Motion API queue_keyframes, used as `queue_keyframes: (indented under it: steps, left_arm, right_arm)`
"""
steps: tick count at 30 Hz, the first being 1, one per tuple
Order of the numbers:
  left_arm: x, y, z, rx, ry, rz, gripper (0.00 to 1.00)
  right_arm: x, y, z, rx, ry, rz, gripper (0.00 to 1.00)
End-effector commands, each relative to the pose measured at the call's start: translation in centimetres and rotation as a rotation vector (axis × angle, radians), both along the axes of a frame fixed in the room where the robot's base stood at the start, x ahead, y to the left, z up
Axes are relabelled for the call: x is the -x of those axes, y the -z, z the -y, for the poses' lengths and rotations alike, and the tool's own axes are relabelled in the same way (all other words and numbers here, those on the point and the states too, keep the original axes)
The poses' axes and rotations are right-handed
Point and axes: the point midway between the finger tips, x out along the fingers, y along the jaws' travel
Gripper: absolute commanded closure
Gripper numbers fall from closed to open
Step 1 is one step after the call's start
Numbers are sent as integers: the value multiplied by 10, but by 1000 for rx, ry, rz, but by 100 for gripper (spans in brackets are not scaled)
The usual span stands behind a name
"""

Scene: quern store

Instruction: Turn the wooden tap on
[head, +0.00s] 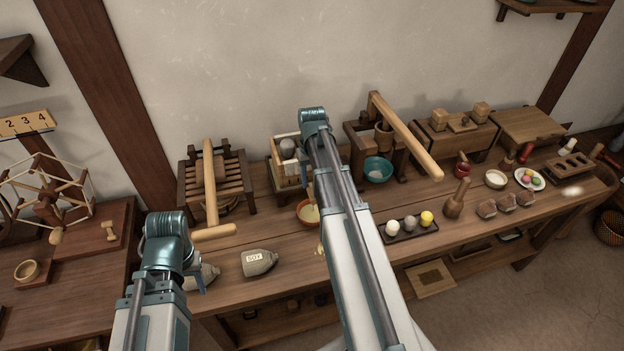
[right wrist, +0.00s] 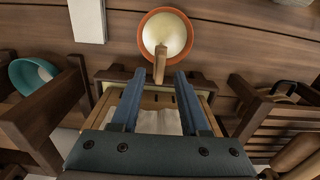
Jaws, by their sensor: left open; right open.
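The wooden tap (right wrist: 159,65) shows in the right wrist view as a pale peg. It sticks out from a wooden box (right wrist: 152,101) over an orange-rimmed bowl (right wrist: 148,36) of pale liquid. My right gripper (right wrist: 159,77) is open, its two blue fingers on either side of the tap in this view; I cannot tell whether they touch it. In the head view the box (head: 278,172) and bowl (head: 306,214) are partly behind my right arm, and the tap is not clearly visible. My left gripper (head: 197,284) is open, low at the left, near the bench's front edge.
A slatted press (head: 214,168) with a long pale lever stands left of the box. A lever frame with a teal bowl (head: 378,169) stands right. A jar marked SOY (head: 259,262) lies on the bench front. A tray of coloured balls (head: 409,228) sits further right.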

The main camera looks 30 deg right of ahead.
Motion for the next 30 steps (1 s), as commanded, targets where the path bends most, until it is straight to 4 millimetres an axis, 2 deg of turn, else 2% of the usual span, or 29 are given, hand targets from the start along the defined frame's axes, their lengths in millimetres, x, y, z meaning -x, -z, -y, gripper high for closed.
queue_keyframes:
  steps: [1,18,24,30]
  left_arm:
    - [0,-14,0,0,0,0,50]
    - [0,-99,0,0,0,0,50]
    - [0,-112,0,0,0,0,50]
    - [0,-112,0,0,0,0,50]
  right_arm:
    - [0,-14,0,0,0,0,55]
    - [0,-99,0,0,0,0,55]
    - [0,-112,0,0,-1,0,55]
    - [0,-112,0,0,-1,0,55]
